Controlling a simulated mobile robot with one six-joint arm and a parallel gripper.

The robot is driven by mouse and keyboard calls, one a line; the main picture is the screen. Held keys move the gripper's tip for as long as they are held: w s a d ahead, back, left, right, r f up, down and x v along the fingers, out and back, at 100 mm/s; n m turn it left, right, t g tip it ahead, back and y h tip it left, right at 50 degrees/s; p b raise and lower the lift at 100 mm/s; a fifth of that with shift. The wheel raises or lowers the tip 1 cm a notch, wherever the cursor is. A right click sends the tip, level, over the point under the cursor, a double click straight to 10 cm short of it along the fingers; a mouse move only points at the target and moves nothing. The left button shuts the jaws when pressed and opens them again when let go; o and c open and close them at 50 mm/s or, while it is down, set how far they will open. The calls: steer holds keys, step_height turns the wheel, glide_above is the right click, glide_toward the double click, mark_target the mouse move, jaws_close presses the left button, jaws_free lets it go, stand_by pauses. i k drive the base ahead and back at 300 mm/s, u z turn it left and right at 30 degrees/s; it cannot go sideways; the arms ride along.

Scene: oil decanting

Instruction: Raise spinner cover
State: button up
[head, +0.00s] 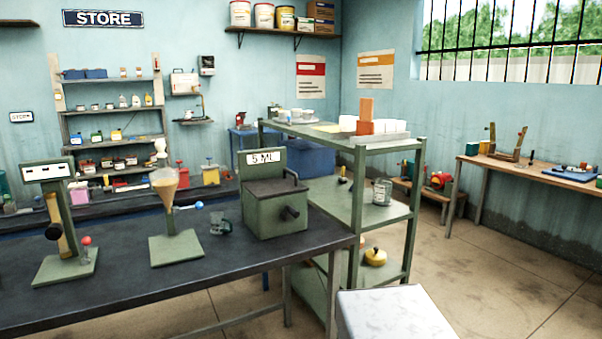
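The spinner looks to be the green box (275,215) with the "5 ML" sign (263,157), standing at the right end of the dark bench. A flat dark lid (275,188) covers its top and looks closed. A green panel bearing the sign stands upright behind the lid. A dark bar handle (294,176) shows at the lid's right rear. The inside of the box is hidden. My gripper is not in view.
The dark bench (200,285) also holds a funnel stand (176,248), a small clear cup (220,224) and a green column device (62,265). A green shelf rack (340,200) stands close on the box's right. The bench's front strip is clear.

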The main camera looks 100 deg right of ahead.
mark_target(262, 188)
steer(key=u, duration=0.3)
steer(key=k, duration=0.3)
steer(key=z, duration=2.35)
steer(key=i, duration=0.6)
steer(key=z, duration=0.05)
steer(key=k, duration=0.2)
steer(key=z, duration=0.05)
